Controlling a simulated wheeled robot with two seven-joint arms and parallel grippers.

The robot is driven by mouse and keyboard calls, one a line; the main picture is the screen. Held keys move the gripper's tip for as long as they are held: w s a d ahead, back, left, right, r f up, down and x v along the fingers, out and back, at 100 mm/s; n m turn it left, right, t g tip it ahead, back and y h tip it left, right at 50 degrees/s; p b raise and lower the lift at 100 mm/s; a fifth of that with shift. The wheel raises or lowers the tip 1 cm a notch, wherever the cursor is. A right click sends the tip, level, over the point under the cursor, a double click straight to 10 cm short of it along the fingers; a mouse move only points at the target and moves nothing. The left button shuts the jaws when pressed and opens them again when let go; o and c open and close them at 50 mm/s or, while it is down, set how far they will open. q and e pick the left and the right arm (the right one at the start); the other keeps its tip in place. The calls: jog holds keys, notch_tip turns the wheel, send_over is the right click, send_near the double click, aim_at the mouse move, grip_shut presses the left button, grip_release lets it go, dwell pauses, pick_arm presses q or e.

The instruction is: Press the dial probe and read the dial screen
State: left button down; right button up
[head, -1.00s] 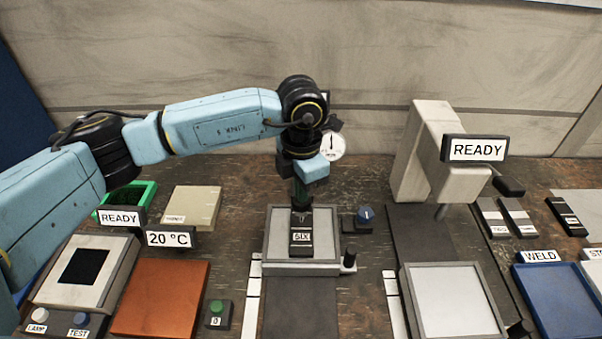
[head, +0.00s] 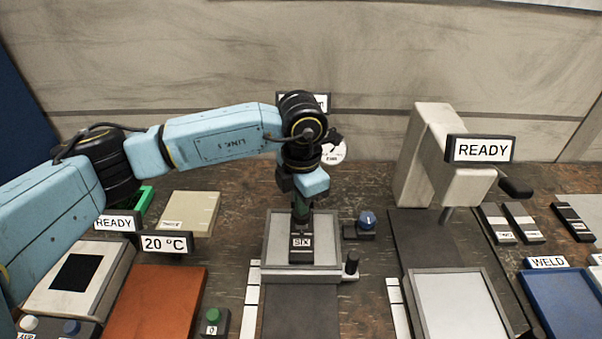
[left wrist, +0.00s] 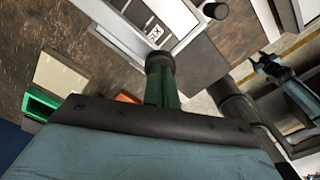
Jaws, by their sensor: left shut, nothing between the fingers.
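My left gripper (head: 301,216) points down at the dial stand, its green fingers shut with nothing between them. Its tips are at the far end of the dark block labelled SIX (head: 301,243), which lies on the grey framed plate (head: 328,262). I cannot tell if they touch. The fingers (left wrist: 160,75) and the SIX block (left wrist: 156,30) also show in the left wrist view. The round white dial (head: 334,153) is behind my arm and partly covered. A screen (head: 322,101) behind it is mostly hidden, its text unreadable. The probe is hidden.
A blue knob (head: 367,219) and a black knob (head: 352,262) stand right of the plate. A pale microscope-like stand (head: 418,160) with a READY sign (head: 481,149) is further right. The 20 °C sign (head: 166,243) and orange plate (head: 155,300) are left.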

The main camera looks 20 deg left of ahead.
pick_arm(q)
jog(key=shift+s+f, duration=0.15)
jog(key=shift+f, duration=0.1)
jog(key=shift+r+p, duration=0.35)
jog(key=shift+r, duration=0.15)
jog(key=shift+r+p, duration=1.2)
jog(key=shift+r, duration=1.2)
jog(key=shift+w+r, duration=0.1)
jog(key=shift+w, duration=0.1)
notch_tip(320, 180, up, 13)
jog(key=b, duration=0.1)
jog(key=shift+r+b, duration=0.15)
jog(key=shift+b, duration=0.25)
